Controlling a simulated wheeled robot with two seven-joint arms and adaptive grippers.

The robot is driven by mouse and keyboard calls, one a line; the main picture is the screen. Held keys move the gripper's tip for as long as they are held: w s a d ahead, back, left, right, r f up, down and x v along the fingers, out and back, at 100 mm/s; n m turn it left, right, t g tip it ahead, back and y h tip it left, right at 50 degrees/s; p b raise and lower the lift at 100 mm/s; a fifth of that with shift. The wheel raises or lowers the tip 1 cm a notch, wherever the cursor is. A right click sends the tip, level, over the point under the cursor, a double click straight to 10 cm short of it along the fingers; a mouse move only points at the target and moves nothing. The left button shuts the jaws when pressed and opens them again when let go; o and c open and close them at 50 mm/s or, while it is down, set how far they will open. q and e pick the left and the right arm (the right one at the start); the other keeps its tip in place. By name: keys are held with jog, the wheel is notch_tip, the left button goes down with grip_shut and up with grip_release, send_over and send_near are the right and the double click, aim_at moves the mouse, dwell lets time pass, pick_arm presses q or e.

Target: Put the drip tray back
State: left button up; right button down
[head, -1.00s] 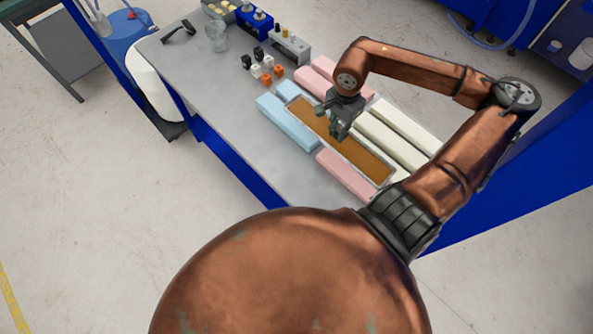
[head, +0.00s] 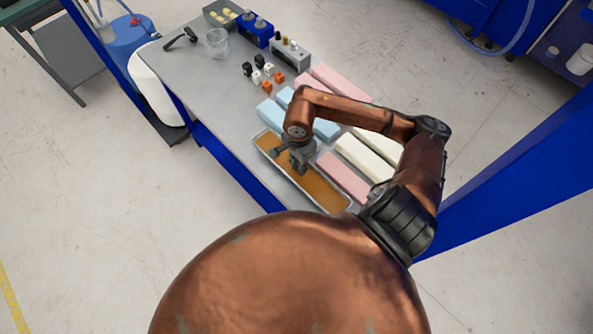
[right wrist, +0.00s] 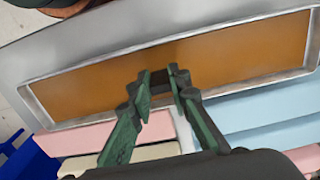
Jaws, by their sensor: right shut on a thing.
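The drip tray (head: 322,190) is a long, shallow metal tray with a brown inside. In the head view it is near the table's front edge, in front of the blue and pink foam bars. My right gripper (head: 298,163) is over the tray's middle, shut on it. In the right wrist view the tray (right wrist: 240,52) spans the picture, and the fingers of my right gripper (right wrist: 161,76) come together at its middle with a dark piece between them. The exact grip is partly hidden, and I cannot tell whether the tray touches the table. My left gripper is not in view.
Blue (head: 272,115), pink (head: 342,178) and cream (head: 365,158) foam bars lie behind and right of the tray. Small blocks (head: 266,80), a clear cup (head: 218,43) and a blue device (head: 254,30) stand farther back. The grey table (head: 200,95) is bare at its left front.

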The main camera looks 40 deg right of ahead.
aim_at(296, 173)
jog(key=f, duration=0.1)
jog(key=a+f+p, duration=0.1)
jog(key=f, duration=0.1)
jog(key=shift+w+f, duration=0.1)
jog(key=shift+f, duration=0.05)
jog(key=shift+d+f, duration=0.1)
jog(key=shift+f, duration=0.3)
jog(key=shift+f, duration=0.1)
jog(key=c, duration=1.8)
grip_release()
